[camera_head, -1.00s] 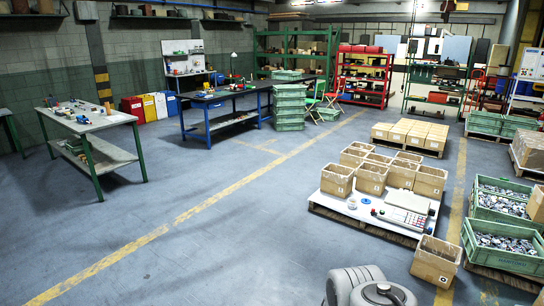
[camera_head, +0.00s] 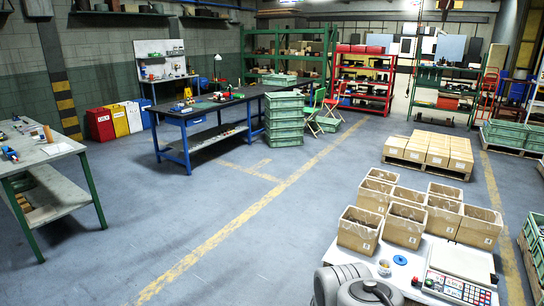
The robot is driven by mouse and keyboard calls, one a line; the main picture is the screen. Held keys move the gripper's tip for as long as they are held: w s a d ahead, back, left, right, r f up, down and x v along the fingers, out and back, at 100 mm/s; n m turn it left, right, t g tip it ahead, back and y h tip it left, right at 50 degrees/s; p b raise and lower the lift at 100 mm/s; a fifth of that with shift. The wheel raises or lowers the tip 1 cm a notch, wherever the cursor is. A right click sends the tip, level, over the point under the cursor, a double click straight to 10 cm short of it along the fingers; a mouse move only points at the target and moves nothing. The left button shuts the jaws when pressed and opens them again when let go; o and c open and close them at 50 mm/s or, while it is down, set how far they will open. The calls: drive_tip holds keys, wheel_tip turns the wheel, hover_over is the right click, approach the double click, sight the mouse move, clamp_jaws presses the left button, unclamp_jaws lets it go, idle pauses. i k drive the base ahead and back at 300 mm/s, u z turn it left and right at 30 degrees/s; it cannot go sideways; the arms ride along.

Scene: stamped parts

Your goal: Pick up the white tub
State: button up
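A small whitish round container (camera_head: 384,268), which looks like the white tub, stands on the white-topped low platform (camera_head: 440,258) at the lower right. It is small in the picture, and its contents are not clear. It stands in front of the open cardboard boxes and left of a scale with a keypad (camera_head: 459,285). A blue round item (camera_head: 400,260) lies just right of it. My gripper is not in view. Grey rounded parts of my own arm show at the bottom edge, just below the container, and hide part of the platform.
Several open cardboard boxes (camera_head: 405,224) stand behind the container. A small red item (camera_head: 415,281) lies near the scale. A grey workbench (camera_head: 52,151) is at left, a dark-topped blue table (camera_head: 205,108) behind. The floor (camera_head: 180,225) between is clear.

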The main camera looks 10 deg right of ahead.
sight(384, 266)
drive_tip(key=i, duration=0.75)
drive_tip(key=z, duration=1.95)
drive_tip(key=i, duration=1.9)
drive_tip(key=u, duration=2.8)
